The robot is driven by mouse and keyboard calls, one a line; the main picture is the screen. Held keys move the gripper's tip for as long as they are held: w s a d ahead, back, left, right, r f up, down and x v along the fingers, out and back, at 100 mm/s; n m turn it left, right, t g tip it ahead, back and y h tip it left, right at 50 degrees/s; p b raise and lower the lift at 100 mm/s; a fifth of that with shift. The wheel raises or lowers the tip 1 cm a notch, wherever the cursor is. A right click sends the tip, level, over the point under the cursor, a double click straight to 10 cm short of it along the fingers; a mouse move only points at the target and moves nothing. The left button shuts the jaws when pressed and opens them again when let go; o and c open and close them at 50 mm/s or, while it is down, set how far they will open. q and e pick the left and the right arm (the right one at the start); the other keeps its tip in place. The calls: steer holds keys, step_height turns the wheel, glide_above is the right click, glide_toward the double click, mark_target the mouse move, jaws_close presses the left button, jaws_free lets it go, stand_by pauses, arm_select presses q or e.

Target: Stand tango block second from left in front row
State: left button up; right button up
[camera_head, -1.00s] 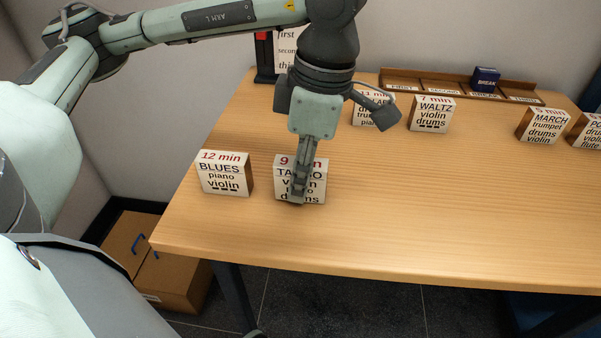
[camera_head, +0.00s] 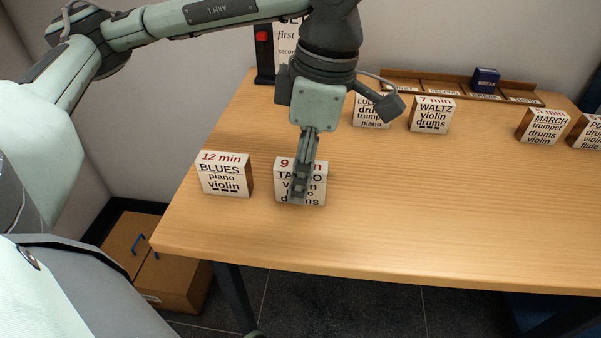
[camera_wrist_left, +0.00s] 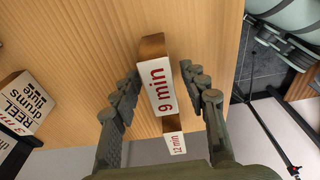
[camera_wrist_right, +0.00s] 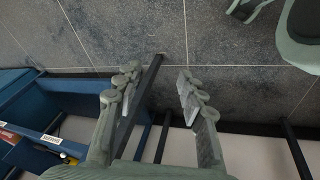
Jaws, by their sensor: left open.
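The TANGO block (camera_head: 318,184), white-faced with "9 min" on its upper edge, stands on the table near the front left. My left gripper (camera_head: 299,196) points down over it, one finger hiding part of its face. In the left wrist view the TANGO block (camera_wrist_left: 159,88) lies between the two open fingers (camera_wrist_left: 158,74), with gaps showing at both sides. The slotted wooden rack (camera_head: 450,90) at the back has labels along its front, including FIRST and SECOND. My right gripper (camera_wrist_right: 155,83) is open and empty above the floor.
The BLUES block (camera_head: 225,175) stands just left of TANGO. WALTZ (camera_head: 431,115), LULLABY (camera_head: 371,111) and MARCH (camera_head: 541,127) blocks stand farther back. A blue BREAK block (camera_head: 485,79) sits in the rack. The front-right table is clear.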

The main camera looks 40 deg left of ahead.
mark_target(314, 166)
arm_select(q)
steer(key=r, duration=0.4)
steer(key=shift+w+d+r, duration=0.1)
steer(key=shift+w+d, duration=0.1)
steer(key=shift+d, duration=0.15)
steer(key=r, duration=0.2)
steer(key=r+p, duration=0.1)
steer(key=r, duration=0.1)
steer(key=r+p, duration=0.1)
steer(key=r, duration=0.1)
steer(key=shift+w+d, duration=0.15)
steer(key=shift+d, duration=0.2)
steer(key=shift+r, duration=0.25)
arm_select(e)
steer(key=x, duration=0.2)
steer(key=a+x, duration=0.1)
steer(key=x, duration=0.1)
steer(key=shift+s+f, duration=0.1)
steer(key=shift+f, duration=0.25)
